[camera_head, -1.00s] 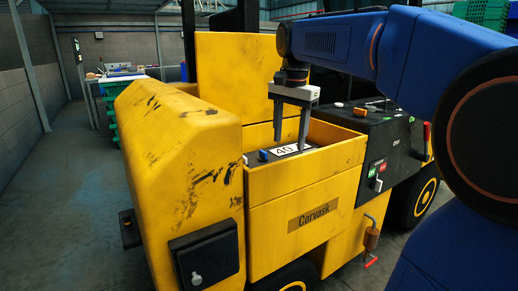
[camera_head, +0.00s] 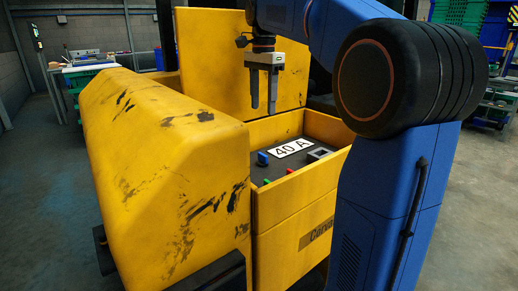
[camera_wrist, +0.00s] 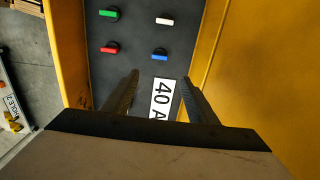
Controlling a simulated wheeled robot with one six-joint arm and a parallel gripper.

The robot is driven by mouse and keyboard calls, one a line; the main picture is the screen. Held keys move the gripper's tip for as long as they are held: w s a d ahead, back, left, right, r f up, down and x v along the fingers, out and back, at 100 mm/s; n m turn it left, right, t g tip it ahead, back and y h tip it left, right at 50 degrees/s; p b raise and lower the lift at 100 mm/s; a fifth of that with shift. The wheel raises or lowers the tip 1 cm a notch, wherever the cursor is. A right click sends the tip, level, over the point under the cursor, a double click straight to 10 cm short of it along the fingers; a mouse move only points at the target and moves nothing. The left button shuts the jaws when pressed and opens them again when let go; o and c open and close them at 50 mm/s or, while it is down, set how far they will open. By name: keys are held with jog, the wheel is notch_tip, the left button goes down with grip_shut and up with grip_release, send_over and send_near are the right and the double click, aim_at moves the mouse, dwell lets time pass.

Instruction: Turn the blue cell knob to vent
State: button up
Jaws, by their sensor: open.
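The blue cell knob (camera_head: 262,158) sits on the dark panel (camera_head: 275,166) inside the yellow machine's open bay, beside the white "40 A" label (camera_head: 291,148). In the wrist view the blue knob (camera_wrist: 159,56) lies with its bar across the picture, just beyond my fingertips and roughly midway between them. My gripper (camera_head: 263,108) is open and empty, pointing down above the bay, apart from the knob. It also shows in the wrist view (camera_wrist: 160,82). No vent marking can be read.
A red knob (camera_wrist: 109,49), a green knob (camera_wrist: 109,14) and a white knob (camera_wrist: 164,20) share the panel. Yellow bay walls (camera_head: 290,197) rise around it, and a tall yellow panel (camera_head: 220,65) stands behind. A grey square socket (camera_head: 320,154) sits at the panel's right.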

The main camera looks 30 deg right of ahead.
aim_at(263, 160)
notch_tip(263, 160, down, 17)
jog(key=shift+s, duration=0.1)
dwell(0.5)
jog(key=c, duration=1.1)
